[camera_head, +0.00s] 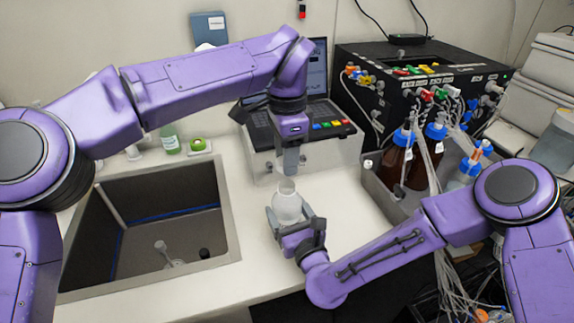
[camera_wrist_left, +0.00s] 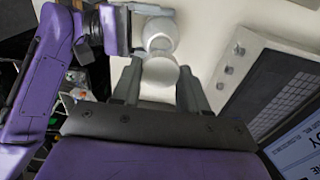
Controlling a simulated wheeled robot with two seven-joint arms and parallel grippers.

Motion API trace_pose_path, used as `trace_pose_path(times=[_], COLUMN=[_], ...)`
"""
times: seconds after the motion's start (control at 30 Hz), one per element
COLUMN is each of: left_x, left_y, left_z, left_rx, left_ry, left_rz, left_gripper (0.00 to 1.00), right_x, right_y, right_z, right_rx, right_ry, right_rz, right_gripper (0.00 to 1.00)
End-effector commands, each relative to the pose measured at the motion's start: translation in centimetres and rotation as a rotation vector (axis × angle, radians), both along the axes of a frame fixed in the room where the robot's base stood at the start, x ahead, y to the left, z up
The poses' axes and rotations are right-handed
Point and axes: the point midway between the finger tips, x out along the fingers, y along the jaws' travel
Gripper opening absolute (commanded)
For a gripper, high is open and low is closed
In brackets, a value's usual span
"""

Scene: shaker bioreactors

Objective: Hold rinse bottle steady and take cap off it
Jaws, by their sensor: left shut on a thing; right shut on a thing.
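The white rinse bottle (camera_head: 287,208) stands upright at the counter's front edge, its pale neck pointing up. My right gripper (camera_head: 291,222) is shut around the bottle's body from the front right. My left gripper (camera_head: 290,165) points down just above the neck. In the left wrist view, a round white cap (camera_wrist_left: 160,73) sits between the fingers of my left gripper (camera_wrist_left: 158,80), which is shut on it. The bottle (camera_wrist_left: 160,36) shows beyond the cap, with my right gripper (camera_wrist_left: 125,25) beside it. The cap appears apart from the bottle; in the head view the fingers hide it.
A sink (camera_head: 150,235) lies to the left. A grey instrument with a keyboard (camera_head: 310,150) stands behind. A grey tray (camera_head: 385,192) with brown, blue-capped bottles (camera_head: 397,158) and tubing is at the right. A small green-labelled bottle (camera_head: 169,142) stands behind the sink.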

Motion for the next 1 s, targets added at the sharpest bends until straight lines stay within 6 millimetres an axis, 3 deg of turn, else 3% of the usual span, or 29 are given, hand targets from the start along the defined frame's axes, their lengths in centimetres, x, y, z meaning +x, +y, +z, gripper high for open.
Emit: trace_pose_path(times=[0.17,0.2,0.27,0.57,0.9,1.0], left_x=[0.0,0.0,0.0,0.0,0.0,0.0], left_y=[0.0,0.0,0.0,0.0,0.0,0.0], left_z=[0.0,0.0,0.0,-0.4,-3.6,-3.1], left_rx=[0.0,0.0,0.0,0.0,0.0,0.0], left_ry=[0.0,0.0,0.0,0.001,0.0,0.0], left_rz=[0.0,0.0,0.0,0.001,0.001,0.0], left_gripper=[0.07,0.07,0.07,0.07,0.07,0.07], right_x=[-0.1,-0.1,-0.1,-0.7,-8.1,-9.7], right_y=[-0.2,-0.2,-0.1,-0.3,-3.5,-4.2], right_z=[-0.5,-0.5,-0.5,-0.4,-0.8,-0.4], right_rx=[-0.007,-0.007,-0.006,-0.003,-0.002,-0.003], right_ry=[0.009,0.009,0.008,0.004,0.008,0.008], right_rz=[-0.002,-0.002,-0.002,0.001,0.0,0.0], right_gripper=[0.0,0.82,1.0,1.0,1.0,1.0])
